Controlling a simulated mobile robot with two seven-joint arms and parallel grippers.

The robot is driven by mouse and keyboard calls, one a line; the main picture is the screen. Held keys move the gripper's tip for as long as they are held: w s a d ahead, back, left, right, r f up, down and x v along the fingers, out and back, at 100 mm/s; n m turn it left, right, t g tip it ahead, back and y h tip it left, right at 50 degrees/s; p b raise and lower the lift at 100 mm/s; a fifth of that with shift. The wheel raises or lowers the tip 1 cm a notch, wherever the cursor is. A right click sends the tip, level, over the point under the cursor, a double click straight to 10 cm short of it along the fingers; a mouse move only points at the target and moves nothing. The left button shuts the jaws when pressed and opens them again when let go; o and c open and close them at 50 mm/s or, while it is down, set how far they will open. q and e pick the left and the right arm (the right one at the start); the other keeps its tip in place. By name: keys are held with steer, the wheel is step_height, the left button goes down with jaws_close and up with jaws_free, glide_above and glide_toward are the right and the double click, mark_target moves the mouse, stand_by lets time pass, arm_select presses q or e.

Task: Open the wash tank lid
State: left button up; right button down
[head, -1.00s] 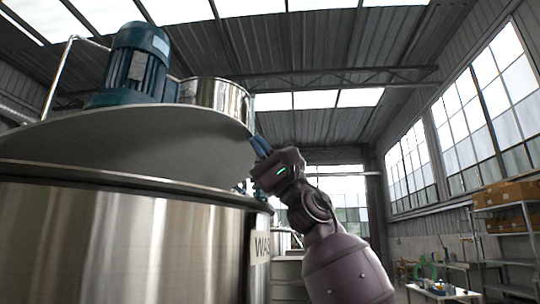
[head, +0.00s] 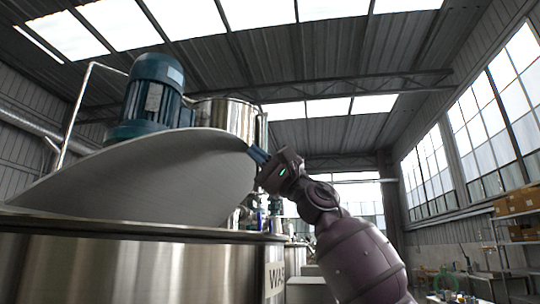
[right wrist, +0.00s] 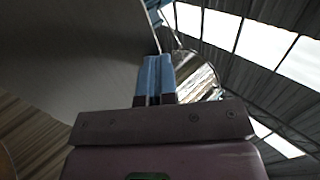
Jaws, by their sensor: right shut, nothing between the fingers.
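The wash tank (head: 130,270) is a large steel drum at the lower left of the head view, with a partly visible label (head: 274,278) starting "WAS". Its lid (head: 150,185) is tilted up, with its right side raised well off the rim and a gap beneath. In the right wrist view the shut fingers (right wrist: 154,75) lie against or just beside the lid's underside (right wrist: 80,50); contact is unclear. My left gripper is not in view.
Another steel vessel (head: 225,115) stands behind the lid. A bent metal rail (head: 75,115) rises at the left. Shelving with boxes (head: 520,205) stands at the far right. Space above the lid is open up to the roof.

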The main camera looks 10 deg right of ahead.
steer(key=a+r+h+p, duration=0.1)
steer(key=a+r+p, duration=0.1)
steer(key=w+a+r+g+h+p, duration=0.1)
steer(key=a+r, duration=0.1)
steer(key=a+r+h+p, duration=0.1)
steer(key=a+r+p, duration=0.1)
steer(key=shift+w+r+h+p, duration=0.15)
steer(key=shift+w+h+p, duration=0.15)
steer(key=shift+w, duration=0.1)
steer(key=a+p, duration=0.1)
steer(key=w+a+p, duration=0.1)
steer(key=a+r+h+p, duration=0.1)
steer(key=p, duration=0.1)
steer(key=shift+w+a+g, duration=0.2)
steer(key=shift+w+g, duration=0.15)
steer(key=shift+g, duration=0.05)
arm_select(q)
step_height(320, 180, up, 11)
steer(key=p, duration=0.1)
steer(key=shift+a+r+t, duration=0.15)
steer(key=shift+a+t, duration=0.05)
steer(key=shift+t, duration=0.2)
arm_select(e)
steer(key=shift+w+a, duration=0.25)
steer(key=shift+a, duration=0.25)
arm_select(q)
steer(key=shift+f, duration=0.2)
arm_select(e)
steer(key=shift+d+f, duration=0.1)
